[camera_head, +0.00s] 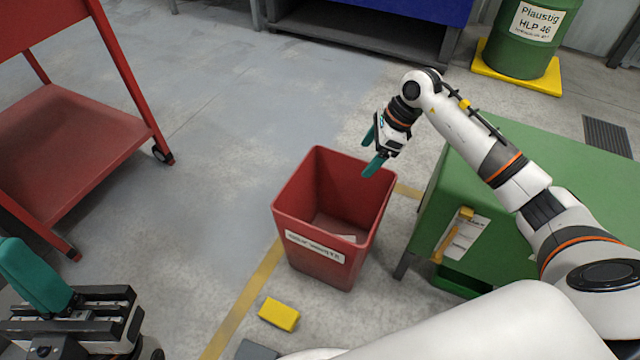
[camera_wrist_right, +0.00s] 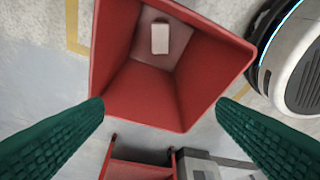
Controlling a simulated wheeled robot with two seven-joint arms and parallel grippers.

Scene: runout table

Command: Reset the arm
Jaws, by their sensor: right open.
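My right gripper (camera_head: 370,151) hangs above the back right of the red bin (camera_head: 308,267), apart from it. Its two teal fingers are spread with nothing between them, and they also show in the right wrist view (camera_wrist_right: 160,103). In that view the bin (camera_wrist_right: 205,75) lies below and beyond the fingers, and a small pale block (camera_wrist_right: 160,38) rests on its floor. My left gripper (camera_head: 45,285) is at the bottom left of the head view. One teal finger shows; its opening cannot be made out.
A green table (camera_head: 570,170) stands under my right arm, close beside the bin. A red cart (camera_head: 80,130) stands at the left. A yellow block (camera_head: 279,314) lies on the floor before the bin. A green barrel (camera_head: 525,45) stands at the back right. Floor left of the bin is clear.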

